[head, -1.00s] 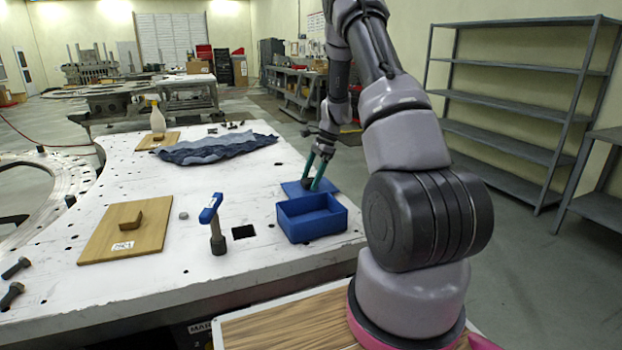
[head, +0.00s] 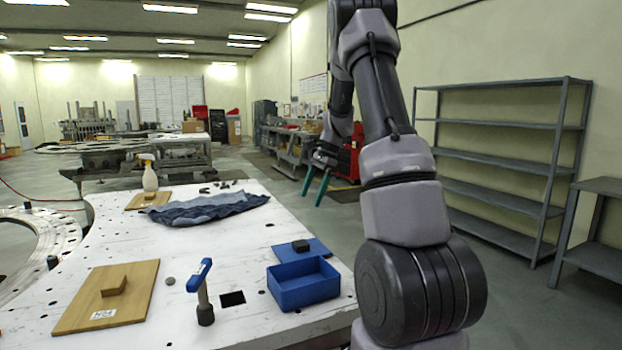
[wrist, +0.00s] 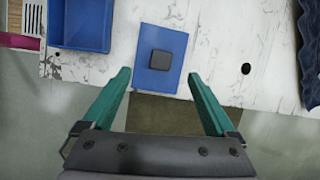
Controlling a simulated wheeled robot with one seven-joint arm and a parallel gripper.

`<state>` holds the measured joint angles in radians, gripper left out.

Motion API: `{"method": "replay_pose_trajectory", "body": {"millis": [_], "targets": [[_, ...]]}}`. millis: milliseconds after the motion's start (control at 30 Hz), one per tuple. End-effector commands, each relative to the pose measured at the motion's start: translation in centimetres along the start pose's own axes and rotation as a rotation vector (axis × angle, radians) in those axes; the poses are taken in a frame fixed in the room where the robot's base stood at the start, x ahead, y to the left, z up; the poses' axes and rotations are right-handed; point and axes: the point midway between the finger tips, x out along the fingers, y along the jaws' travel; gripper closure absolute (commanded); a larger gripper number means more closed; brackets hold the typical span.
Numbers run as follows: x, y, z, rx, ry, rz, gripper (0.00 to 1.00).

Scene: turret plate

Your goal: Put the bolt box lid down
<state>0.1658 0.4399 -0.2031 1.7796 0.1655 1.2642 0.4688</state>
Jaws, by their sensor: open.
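The bolt box lid (head: 317,250) is a flat blue plate with a dark square knob (head: 300,246). It lies on the white table just behind the open blue bolt box (head: 303,288). In the wrist view the lid (wrist: 154,80) lies flat near the table edge, apart from the box (wrist: 82,24). My gripper (head: 317,188) has green fingers that are spread and empty. It is raised clear of the lid, to its right and above it. In the wrist view my gripper (wrist: 161,88) is open, and nothing is between its fingers.
A blue-handled tool (head: 200,285) stands upright left of the box, beside a square hole. A wooden board with a block (head: 135,295) lies further left. A crumpled blue cloth (head: 205,210) and a spray bottle (head: 149,177) are further back. A grey shelf rack (head: 500,151) stands at the right.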

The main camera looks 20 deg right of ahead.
Motion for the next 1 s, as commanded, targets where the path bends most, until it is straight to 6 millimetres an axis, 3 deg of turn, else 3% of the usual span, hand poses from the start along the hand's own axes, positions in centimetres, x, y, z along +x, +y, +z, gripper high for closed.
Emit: {"method": "replay_pose_trajectory", "body": {"millis": [33,200,500,700,800,1000], "targets": [[-2.0,0.8,2.1,-0.066,0.016,-0.03,0.08],[-7.1,4.9,8.5,-0.308,0.084,-0.112,0.08],[-12.2,14.7,17.1,-0.737,0.252,-0.24,0.08],[-12.8,21.2,20.4,-0.995,0.39,-0.306,0.08],[-12.7,23.5,21.1,-1.084,0.446,-0.328,0.08],[-12.4,25.5,21.6,-1.169,0.505,-0.345,0.08]]}}
